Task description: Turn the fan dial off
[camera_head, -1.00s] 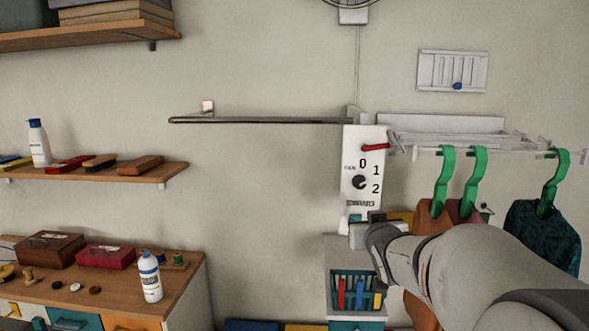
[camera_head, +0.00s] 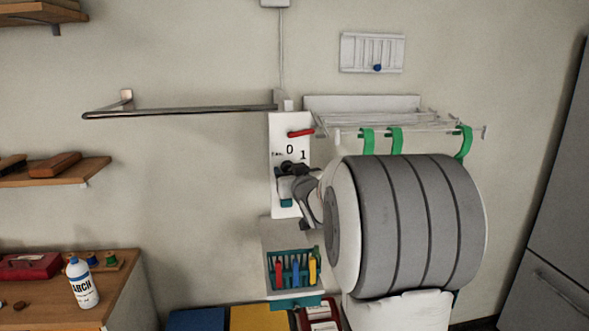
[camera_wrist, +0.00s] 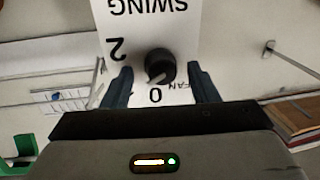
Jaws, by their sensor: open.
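The fan dial (camera_wrist: 160,66) is a round black knob on a white control panel (camera_head: 279,138) marked 0, 1, 2, FAN and SWING. In the wrist view the panel appears upside down, and a light mark on the knob points down-left, toward the side of the 0; its exact setting is hard to read. My gripper (camera_head: 288,171) is open at the panel. In the wrist view its two dark fingers stand on either side of the knob, with gaps showing. The 1 is hidden in the wrist view; the 2 and SWING are hidden in the head view.
A red lever (camera_head: 301,132) sits at the panel's top right. A metal rail (camera_head: 180,112) runs to the left. A drying rack with green hangers (camera_head: 396,141) is to the right. Below is a teal basket (camera_head: 291,283) with coloured items.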

